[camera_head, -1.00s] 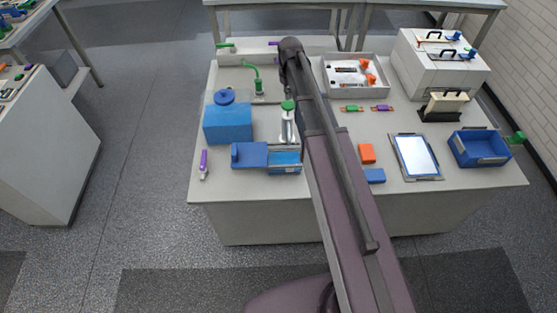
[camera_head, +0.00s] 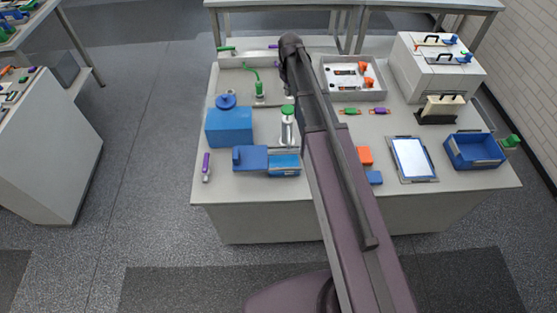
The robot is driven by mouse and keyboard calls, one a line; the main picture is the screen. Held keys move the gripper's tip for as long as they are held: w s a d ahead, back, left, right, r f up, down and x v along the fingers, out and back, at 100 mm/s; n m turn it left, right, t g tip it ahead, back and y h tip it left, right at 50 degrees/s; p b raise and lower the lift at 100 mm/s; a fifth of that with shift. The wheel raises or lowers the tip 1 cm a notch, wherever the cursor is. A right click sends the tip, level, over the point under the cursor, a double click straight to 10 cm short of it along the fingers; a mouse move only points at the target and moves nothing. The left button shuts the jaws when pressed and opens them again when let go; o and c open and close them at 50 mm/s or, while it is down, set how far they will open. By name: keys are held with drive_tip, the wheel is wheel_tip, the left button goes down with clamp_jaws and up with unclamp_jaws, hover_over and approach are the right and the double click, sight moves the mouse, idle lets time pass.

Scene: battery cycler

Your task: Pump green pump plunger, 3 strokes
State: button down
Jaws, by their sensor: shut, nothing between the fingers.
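A slim silver cylinder with a green top (camera_head: 288,110), which looks like the pump with its green plunger, stands upright on the bench (camera_head: 250,190) just left of my arm. Its green top is visible, and my arm passes close to its right side in the picture. My arm reaches from the bottom of the view up to a dark joint near the back of the bench. My gripper is not visible; it seems hidden behind the arm. I cannot tell how far it is from the plunger.
A blue box with a round knob (camera_head: 229,127) and a blue slide-like device (camera_head: 250,158) stand left of the pump. A green curved spout (camera_head: 258,88) stands behind.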

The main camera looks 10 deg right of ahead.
drive_tip(key=shift+r+p, duration=0.6)
drive_tip(key=shift+r, duration=0.3)
drive_tip(key=s+f+m+b, duration=0.2)
drive_tip(key=s+m, duration=0.2)
drive_tip(key=s, duration=1.9)
drive_tip(key=shift+s+a+f+m, duration=0.15)
drive_tip(key=shift+a+f+m, duration=0.15)
drive_tip(key=shift+a, duration=0.15)
